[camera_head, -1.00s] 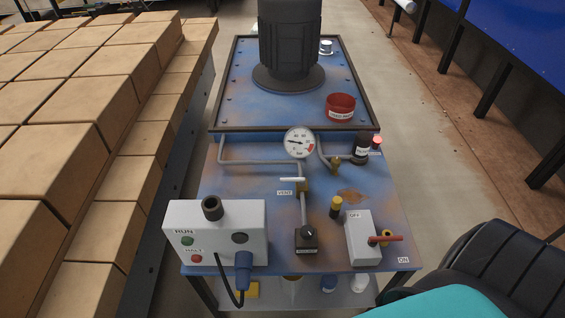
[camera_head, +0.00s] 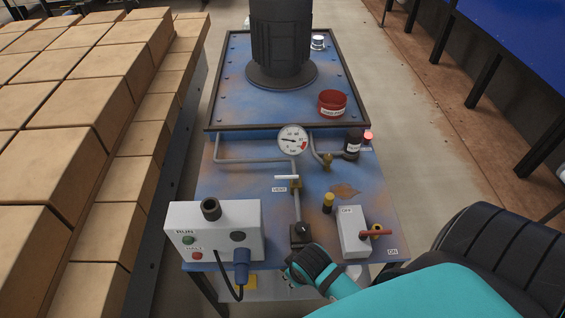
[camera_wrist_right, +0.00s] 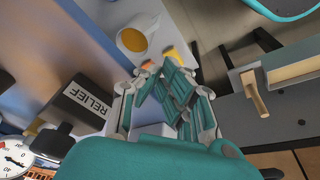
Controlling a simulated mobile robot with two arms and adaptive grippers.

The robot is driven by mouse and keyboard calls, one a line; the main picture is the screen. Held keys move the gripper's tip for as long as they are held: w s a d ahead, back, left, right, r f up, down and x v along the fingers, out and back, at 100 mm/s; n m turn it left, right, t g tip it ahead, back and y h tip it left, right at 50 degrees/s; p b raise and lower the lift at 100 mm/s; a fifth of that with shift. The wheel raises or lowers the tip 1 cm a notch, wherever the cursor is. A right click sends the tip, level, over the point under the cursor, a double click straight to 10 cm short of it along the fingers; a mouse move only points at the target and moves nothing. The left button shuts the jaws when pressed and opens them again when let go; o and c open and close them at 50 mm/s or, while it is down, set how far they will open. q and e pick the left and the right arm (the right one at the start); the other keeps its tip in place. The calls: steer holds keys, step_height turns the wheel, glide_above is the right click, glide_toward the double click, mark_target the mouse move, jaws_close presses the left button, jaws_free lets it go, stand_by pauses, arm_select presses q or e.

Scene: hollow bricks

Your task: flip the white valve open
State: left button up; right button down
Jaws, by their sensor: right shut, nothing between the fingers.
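The white valve handle (camera_head: 287,177) lies crosswise on the grey pipe below the gauge, on a brass body (camera_head: 295,187), beside a small label that seems to read VENT. The valve is not clearly visible in the right wrist view. My right gripper (camera_head: 288,272) is at the front edge of the blue bench, low and in front of the black block, well short of the white handle. In the right wrist view its fingers (camera_wrist_right: 160,62) are close together with nothing held. My left gripper is not in view.
A black RELIEF block (camera_wrist_right: 85,103) shows in the wrist view; it also shows in the head view (camera_head: 300,234). A grey control box (camera_head: 215,228) stands left, and a white switch box with a red lever (camera_head: 375,234) right. A pressure gauge (camera_head: 293,139) stands behind the valve.

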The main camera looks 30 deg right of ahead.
step_height(320, 180, up, 11)
steer(key=w+d+p, duration=0.1)
steer(key=w+d, duration=0.1)
steer(key=w, duration=0.1)
steer(key=w+d+r+m, duration=0.2)
steer(key=w+d, duration=0.2)
steer(key=w, duration=0.4)
steer(key=w+d+r+m+h, duration=0.1)
steer(key=w+d+r+m, duration=0.2)
steer(key=w, duration=0.6)
steer(key=w+d+r+m+h, duration=0.1)
steer(key=w+d+r+m, duration=0.1)
steer(key=w+d, duration=0.4)
steer(key=w, duration=0.3)
steer(key=shift+w+d+r+m, duration=0.15)
steer(key=shift+d+m, duration=0.25)
